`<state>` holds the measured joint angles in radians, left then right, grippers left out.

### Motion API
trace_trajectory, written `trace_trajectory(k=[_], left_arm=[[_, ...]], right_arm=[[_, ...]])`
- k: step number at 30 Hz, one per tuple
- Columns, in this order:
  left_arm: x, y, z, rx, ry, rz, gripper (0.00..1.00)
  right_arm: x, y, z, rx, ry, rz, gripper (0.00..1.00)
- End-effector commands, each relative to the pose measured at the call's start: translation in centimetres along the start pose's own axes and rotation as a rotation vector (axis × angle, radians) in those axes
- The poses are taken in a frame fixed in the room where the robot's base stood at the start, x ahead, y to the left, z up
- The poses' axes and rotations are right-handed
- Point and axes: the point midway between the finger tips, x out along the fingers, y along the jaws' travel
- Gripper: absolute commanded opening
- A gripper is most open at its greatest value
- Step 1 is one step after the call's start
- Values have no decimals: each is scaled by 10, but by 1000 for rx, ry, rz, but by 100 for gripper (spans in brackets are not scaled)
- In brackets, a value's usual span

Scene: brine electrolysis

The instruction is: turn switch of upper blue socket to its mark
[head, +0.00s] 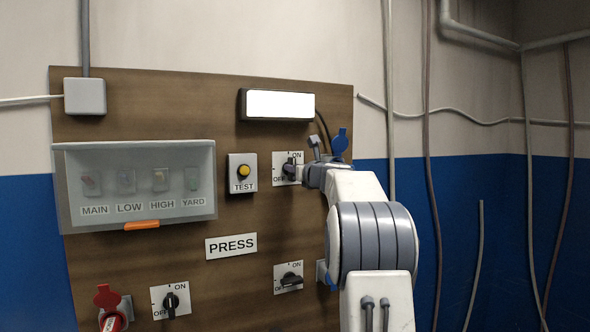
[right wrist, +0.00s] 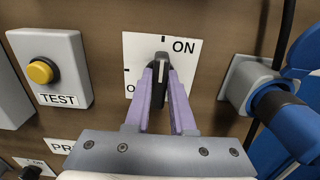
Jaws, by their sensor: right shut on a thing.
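The switch (right wrist: 163,66) of the upper blue socket has a black knob on a white plate (right wrist: 140,48) marked ON and OFF. The plate also shows in the head view (head: 281,158). My right gripper (right wrist: 162,80) has its two fingers closed on the knob from both sides. The knob looks about upright, pointing toward the tick at the top of the plate beside ON. The OFF label is partly hidden by the finger. The upper blue socket (right wrist: 285,115) is just right of the plate, its blue lid (head: 340,142) raised. My left gripper is out of view.
A grey box with a yellow TEST button (head: 243,171) is close left of the switch. A clear cover (head: 135,180) shields several small switches. A lower switch (head: 290,280) and a red socket (head: 112,315) are below. A white lamp (head: 279,104) is above.

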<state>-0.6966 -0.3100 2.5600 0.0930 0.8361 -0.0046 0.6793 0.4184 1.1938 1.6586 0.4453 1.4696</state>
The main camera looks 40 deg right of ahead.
Motion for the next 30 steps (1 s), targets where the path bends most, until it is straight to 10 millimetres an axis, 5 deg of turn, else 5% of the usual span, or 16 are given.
trace_trajectory(k=[11,30], left_arm=[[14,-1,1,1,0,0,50],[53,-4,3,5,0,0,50]], right_arm=[[0,1,-3,-159,-1,-1,0],[0,5,-6,-753,1,0,0]])
